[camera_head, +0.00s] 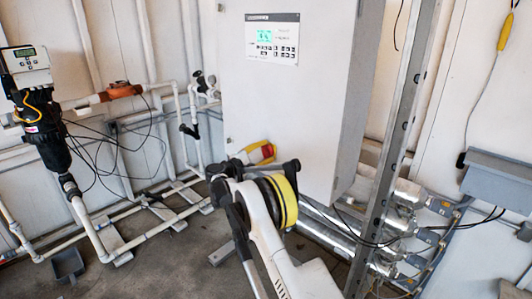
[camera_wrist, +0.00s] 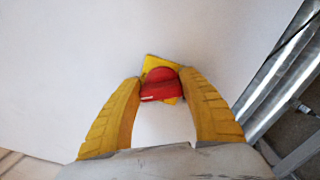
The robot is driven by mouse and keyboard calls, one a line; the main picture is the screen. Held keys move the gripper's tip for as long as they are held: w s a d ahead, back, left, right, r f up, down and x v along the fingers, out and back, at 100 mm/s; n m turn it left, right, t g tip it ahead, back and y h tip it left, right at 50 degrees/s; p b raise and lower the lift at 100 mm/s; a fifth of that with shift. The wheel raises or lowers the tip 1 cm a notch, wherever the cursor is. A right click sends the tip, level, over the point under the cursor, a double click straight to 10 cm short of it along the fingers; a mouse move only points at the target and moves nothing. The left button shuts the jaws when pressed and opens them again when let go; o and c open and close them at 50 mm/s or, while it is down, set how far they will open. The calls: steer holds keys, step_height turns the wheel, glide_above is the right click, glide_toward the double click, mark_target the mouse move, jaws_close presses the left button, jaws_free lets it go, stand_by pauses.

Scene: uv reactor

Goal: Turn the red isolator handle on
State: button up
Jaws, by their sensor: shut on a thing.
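The red isolator handle (camera_wrist: 160,88) sits on a yellow square plate (camera_wrist: 153,62) on the white cabinet face. In the wrist view its grip bar lies crosswise between my two yellow fingers, and the plate looks tilted. My gripper (camera_wrist: 162,84) is shut on the handle, with one fingertip at each end of the bar. In the head view the red and yellow of the isolator (camera_head: 264,152) show low on the cabinet. My wrist and arm partly hide it there, and the fingers are hard to make out.
The white cabinet (camera_head: 290,105) carries a display panel (camera_head: 272,39) above the handle. A metal upright (camera_head: 393,140) and shiny tubes (camera_head: 400,220) stand to the right. White pipes and a dosing pump (camera_head: 28,65) are at the left. Some grey floor is clear.

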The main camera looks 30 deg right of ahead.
steer(key=o, duration=1.2)
